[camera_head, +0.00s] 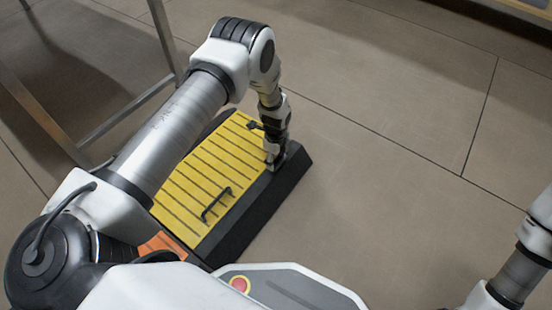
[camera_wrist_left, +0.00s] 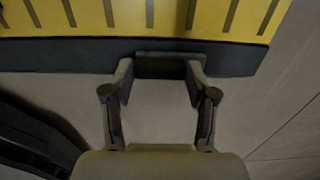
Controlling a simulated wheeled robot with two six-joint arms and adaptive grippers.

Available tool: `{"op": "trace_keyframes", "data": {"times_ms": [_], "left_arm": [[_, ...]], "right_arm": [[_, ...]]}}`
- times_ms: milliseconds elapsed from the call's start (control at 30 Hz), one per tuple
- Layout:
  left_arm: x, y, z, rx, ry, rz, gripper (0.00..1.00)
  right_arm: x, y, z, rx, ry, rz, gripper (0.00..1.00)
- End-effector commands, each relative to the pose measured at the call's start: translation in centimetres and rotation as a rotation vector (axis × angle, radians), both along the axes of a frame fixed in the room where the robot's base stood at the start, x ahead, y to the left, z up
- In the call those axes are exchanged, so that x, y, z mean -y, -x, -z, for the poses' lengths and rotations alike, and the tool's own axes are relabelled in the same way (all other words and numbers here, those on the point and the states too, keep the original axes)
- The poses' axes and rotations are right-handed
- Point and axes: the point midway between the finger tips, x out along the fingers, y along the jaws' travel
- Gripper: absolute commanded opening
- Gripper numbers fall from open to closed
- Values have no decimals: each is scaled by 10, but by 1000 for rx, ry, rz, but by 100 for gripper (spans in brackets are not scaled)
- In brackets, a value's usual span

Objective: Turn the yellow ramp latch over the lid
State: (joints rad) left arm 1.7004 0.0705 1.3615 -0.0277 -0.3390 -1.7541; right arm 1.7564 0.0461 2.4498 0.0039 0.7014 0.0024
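The yellow ramp (camera_head: 195,180) has a slatted yellow lid and a black rim, and it lies on the floor. A black handle (camera_head: 216,204) stands on the lid's near part. My left gripper (camera_head: 274,155) points down at the ramp's right black edge. In the left wrist view, its fingers (camera_wrist_left: 160,70) are wide apart, one near each end of a short dark block (camera_wrist_left: 168,66) at the rim. This block may be the latch. I cannot tell whether the fingers touch it. My right arm shows at the lower right, but its gripper is out of view.
An orange panel (camera_head: 160,245) lies at the ramp's near end, partly hidden by my left arm. A metal frame (camera_head: 125,115) stands at the left. The tiled floor (camera_head: 400,180) to the right of the ramp is clear.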

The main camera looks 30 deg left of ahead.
Motion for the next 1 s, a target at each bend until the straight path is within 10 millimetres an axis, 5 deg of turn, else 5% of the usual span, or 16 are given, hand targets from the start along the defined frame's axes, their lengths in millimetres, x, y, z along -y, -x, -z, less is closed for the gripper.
{"op": "trace_keyframes", "data": {"times_ms": [533,1000], "left_arm": [[0,0,0,0,0,-60,21],[-3,1,-1,-1,0,-414,21]], "right_arm": [[0,0,-4,-1,0,-1,0],[-1,1,-22,-4,-1,-5,0]]}}
